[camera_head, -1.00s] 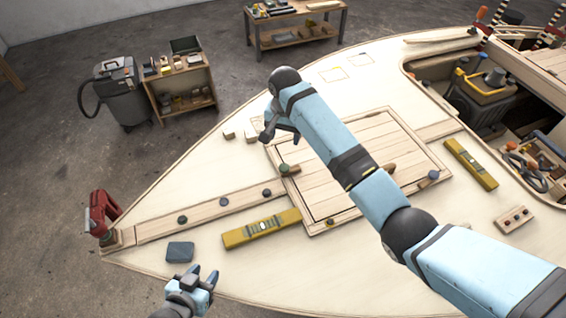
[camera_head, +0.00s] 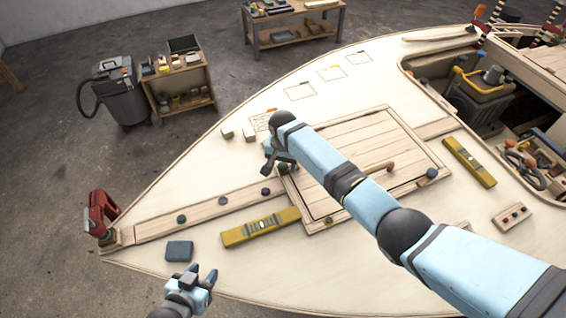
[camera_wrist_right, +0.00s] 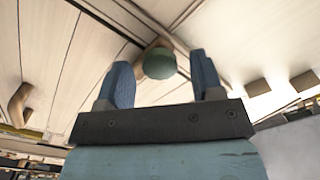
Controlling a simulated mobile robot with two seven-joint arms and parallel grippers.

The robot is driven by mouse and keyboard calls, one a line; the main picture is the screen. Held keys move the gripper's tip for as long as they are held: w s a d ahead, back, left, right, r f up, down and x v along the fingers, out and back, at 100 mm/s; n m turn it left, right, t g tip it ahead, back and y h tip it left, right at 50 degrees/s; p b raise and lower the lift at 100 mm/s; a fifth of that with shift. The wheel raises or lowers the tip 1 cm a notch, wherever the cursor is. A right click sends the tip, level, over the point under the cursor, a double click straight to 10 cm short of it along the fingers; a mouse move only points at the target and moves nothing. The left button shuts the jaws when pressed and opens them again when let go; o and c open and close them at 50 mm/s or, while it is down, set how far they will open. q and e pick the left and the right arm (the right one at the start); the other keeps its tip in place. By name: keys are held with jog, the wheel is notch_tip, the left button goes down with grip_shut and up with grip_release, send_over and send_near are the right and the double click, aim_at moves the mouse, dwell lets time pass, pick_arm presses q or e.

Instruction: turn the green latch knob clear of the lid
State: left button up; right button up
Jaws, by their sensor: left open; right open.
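The green latch knob (camera_wrist_right: 160,62) shows in the right wrist view, on a wooden latch piece at the lid's edge. The plank lid (camera_head: 345,150) lies in its frame on the deck, partly behind my right arm. My right gripper (camera_wrist_right: 163,75) is open, with one finger on each side of the knob in that view; whether either touches it I cannot tell. In the head view this gripper (camera_head: 277,164) is low over the lid's left corner and largely hides the knob. My left gripper (camera_head: 193,281) is open and empty near the bow's front edge.
A yellow level (camera_head: 262,227) lies left of the lid and another (camera_head: 469,162) lies right of it. A blue-grey block (camera_head: 179,251) lies near my left gripper. A red clamp (camera_head: 102,214) grips the bow tip. Small wooden blocks (camera_head: 238,133) lie beyond the lid.

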jog(key=c, duration=0.9)
jog(key=shift+c, duration=0.2)
